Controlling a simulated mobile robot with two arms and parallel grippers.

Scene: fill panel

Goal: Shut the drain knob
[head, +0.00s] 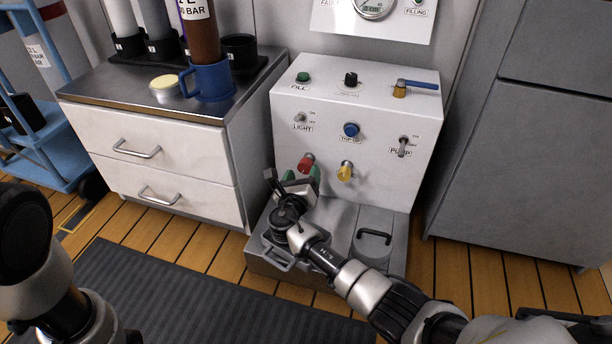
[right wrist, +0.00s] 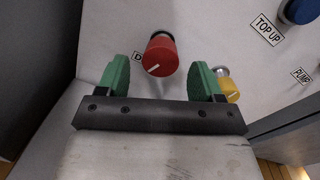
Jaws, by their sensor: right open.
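The drain knob (head: 306,162) is the red knob low on the white panel's front, left of the yellow knob. In the right wrist view the red knob (right wrist: 161,55) shows a white pointer line aimed to the lower left, with a partly hidden label beside it. My right gripper (head: 294,178) is just in front of the red knob. Its green fingers (right wrist: 161,78) are open, one on each side below the knob in that view, with nothing between them. I cannot tell whether they touch it. My left arm shows at the left, but its gripper is not visible.
The yellow knob (head: 345,171) sits close to the right, near my right finger in the wrist view. A blue top-up button (head: 351,129), light switch (head: 300,118) and pump switch (head: 403,147) are above. A grey base (head: 340,217) juts out below; a drawer cabinet (head: 165,155) stands left.

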